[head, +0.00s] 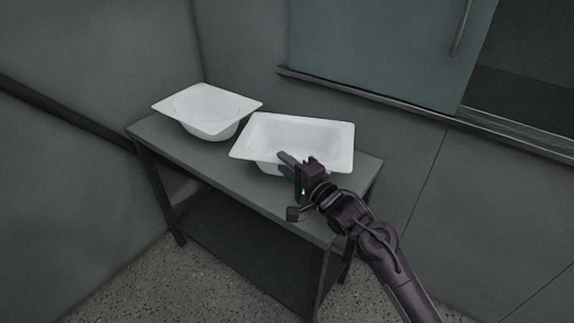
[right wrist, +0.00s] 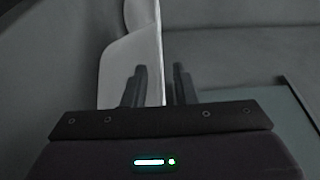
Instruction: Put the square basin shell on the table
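Two white shells are on the grey table (head: 260,187). The right one is a rectangular basin shell (head: 318,135) with a squarish hollow, near the table's right end. The left one (head: 205,108) has a square rim and a rounded bowl. My right gripper (head: 281,160) is at the front side of the right shell. In the right wrist view its fingers (right wrist: 159,72) stand apart, with the edge of a white shell (right wrist: 130,55) showing between them and a gap beside it. The underside of the right shell is partly hidden by the gripper. My left gripper is not in view.
A lower shelf (head: 240,245) lies under the table. Grey walls stand close behind and to the left. A greenish sliding panel (head: 385,50) and a ledge are behind the table at the right. A narrow strip of tabletop is bare in front.

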